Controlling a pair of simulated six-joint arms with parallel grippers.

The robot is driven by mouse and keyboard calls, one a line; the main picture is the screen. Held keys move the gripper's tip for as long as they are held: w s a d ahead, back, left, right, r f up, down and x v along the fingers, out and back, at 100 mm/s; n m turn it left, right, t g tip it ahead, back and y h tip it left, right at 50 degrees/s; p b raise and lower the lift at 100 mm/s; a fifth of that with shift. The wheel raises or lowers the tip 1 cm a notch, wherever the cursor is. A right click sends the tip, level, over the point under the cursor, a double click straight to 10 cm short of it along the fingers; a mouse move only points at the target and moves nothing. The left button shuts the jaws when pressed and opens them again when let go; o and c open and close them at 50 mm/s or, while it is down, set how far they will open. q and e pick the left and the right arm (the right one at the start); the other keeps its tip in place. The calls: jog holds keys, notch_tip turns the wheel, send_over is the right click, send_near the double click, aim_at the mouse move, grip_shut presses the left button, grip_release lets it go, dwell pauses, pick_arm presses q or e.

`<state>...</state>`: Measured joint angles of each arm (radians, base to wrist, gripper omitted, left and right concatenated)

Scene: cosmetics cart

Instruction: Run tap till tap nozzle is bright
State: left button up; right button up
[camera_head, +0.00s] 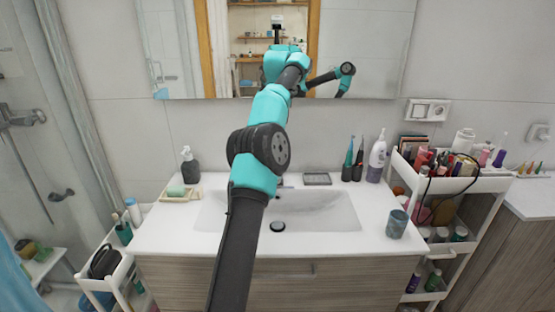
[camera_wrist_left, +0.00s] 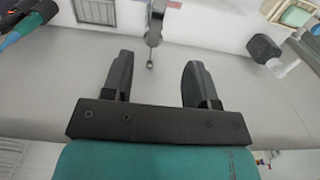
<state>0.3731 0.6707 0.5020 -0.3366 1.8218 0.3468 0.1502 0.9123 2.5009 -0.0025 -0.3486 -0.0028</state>
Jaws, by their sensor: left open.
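A grey metal tap (camera_wrist_left: 155,18) shows at the top middle of the left wrist view, with a thin stem ending in a small knob. In the head view my left arm covers most of the tap at the back of the white sink (camera_head: 335,210). My left gripper (camera_wrist_left: 159,60) is open and empty. In the left wrist view the tap lies beyond the fingertips, in line with the gap between them, and looks apart from them. The gripper itself is hidden behind my arm in the head view. No bright nozzle and no running water are visible. My right gripper is not in view.
A soap dispenser (camera_head: 190,165) and a soap dish (camera_head: 180,195) stand left of the sink. Toothbrushes (camera_head: 353,160), a white bottle (camera_head: 377,158) and a cup (camera_head: 397,223) stand right. A mirror (camera_head: 370,50) hangs behind. Loaded carts (camera_head: 483,187) flank the counter.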

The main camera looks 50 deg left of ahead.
pick_arm(q)
notch_tip(320, 180, down, 17)
jog(key=shift+r, duration=0.2)
dwell(0.7)
grip_shut()
dwell(0.4)
